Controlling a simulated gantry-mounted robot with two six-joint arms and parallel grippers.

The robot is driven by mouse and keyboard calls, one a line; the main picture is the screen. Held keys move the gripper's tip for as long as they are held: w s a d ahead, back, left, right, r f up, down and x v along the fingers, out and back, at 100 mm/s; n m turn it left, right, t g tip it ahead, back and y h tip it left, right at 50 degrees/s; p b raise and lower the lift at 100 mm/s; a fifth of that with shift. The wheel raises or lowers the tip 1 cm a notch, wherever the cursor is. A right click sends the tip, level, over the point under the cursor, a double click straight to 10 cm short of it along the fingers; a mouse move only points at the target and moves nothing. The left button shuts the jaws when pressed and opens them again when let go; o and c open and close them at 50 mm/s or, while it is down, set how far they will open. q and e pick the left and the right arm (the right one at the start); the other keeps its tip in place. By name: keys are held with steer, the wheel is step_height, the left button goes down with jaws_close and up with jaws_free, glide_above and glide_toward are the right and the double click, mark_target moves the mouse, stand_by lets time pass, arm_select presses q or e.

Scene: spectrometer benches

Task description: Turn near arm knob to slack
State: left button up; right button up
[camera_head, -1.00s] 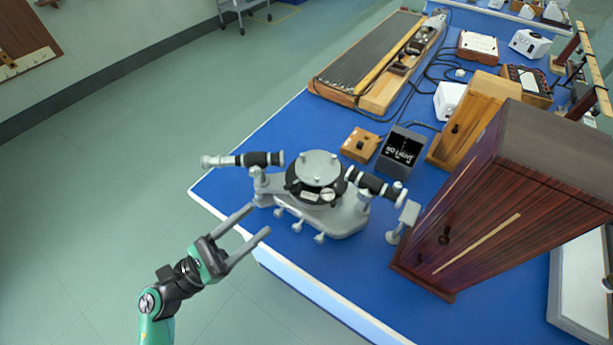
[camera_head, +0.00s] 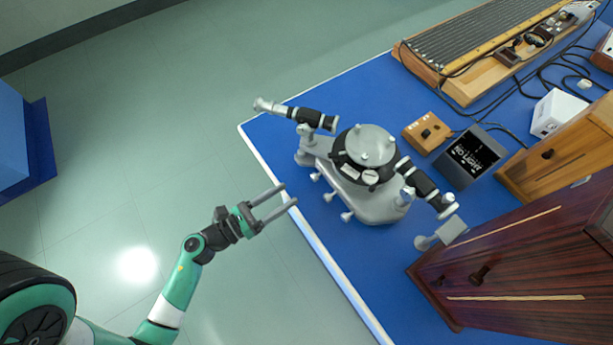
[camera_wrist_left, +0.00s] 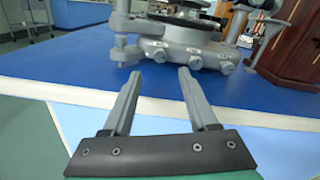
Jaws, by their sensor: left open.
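In the left wrist view these knobs (camera_wrist_left: 196,62) sit beneath small labels too small to read. I cannot tell which is the near arm knob. My left gripper (camera_head: 288,195) is open and empty, its fingertips by the bench edge, pointing at the knobs and apart from them. My right gripper is not in view.
A dark wooden cabinet (camera_head: 530,260) stands right of the spectrometer. A small wooden box (camera_head: 426,132) and a dark display (camera_head: 469,157) are behind it. The white bench edge (camera_head: 325,258) runs below my gripper.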

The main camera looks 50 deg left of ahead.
mark_target(312, 179)
arm_select(q)
steer(key=w, duration=0.7)
steer(key=shift+w+d, duration=0.3)
steer(key=shift+w, duration=0.1)
jaws_close()
